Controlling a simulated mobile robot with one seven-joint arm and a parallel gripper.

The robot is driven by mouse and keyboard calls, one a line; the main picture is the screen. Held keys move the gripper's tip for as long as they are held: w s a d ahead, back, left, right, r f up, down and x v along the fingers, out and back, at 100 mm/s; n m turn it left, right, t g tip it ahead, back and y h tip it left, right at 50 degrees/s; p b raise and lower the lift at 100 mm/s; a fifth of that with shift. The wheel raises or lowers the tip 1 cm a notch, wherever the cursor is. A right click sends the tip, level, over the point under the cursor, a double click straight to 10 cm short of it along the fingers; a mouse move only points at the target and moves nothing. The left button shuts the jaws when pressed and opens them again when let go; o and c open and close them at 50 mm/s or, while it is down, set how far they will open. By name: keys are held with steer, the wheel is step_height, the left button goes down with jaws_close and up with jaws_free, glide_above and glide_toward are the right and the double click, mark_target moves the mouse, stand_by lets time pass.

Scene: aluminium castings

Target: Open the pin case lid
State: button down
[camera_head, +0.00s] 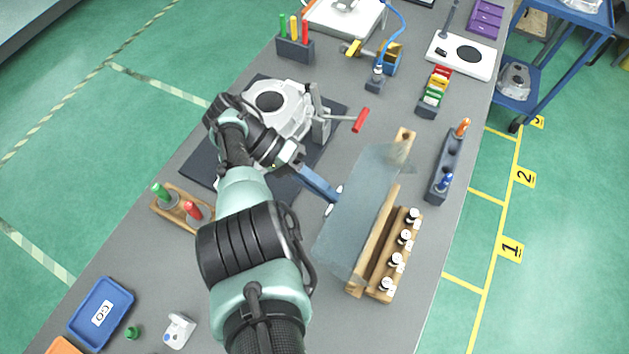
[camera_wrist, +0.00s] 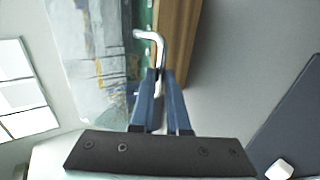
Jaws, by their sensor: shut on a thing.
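The pin case (camera_head: 384,240) is a long wooden box right of centre in the head view, with several white-capped pins along its right side. Its lid (camera_head: 352,205) is a clear, bluish panel. It stands tilted away from the wooden body, with its left edge towards my arm. My gripper (camera_head: 331,195) is at that left edge, its blue fingers shut on the lid's metal handle. In the wrist view my gripper (camera_wrist: 160,78) is closed around the bent, shiny handle (camera_wrist: 150,37). The clear lid (camera_wrist: 95,50) and wood of the case (camera_wrist: 178,40) show beyond. The fingertips partly hide the handle.
A casting (camera_head: 283,108) with a red-handled clamp (camera_head: 360,119) sits on a dark mat behind my gripper. A dark rack (camera_head: 446,165) with orange and blue-topped pieces stands right of the case. A wooden gauge holder (camera_head: 172,204) is left of my arm. Bare bench lies in front of the case.

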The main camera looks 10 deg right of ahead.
steer(key=shift+s+d+f, duration=0.1)
steer(key=shift+s+f, duration=0.1)
steer(key=shift+f, duration=0.1)
stand_by(0.4)
steer(key=c, duration=0.9)
jaws_free()
steer(key=shift+d+r, duration=0.1)
steer(key=shift+d, duration=0.05)
steer(key=shift+w, duration=0.1)
steer(key=shift+a, duration=0.2)
steer(key=shift+r, duration=0.1)
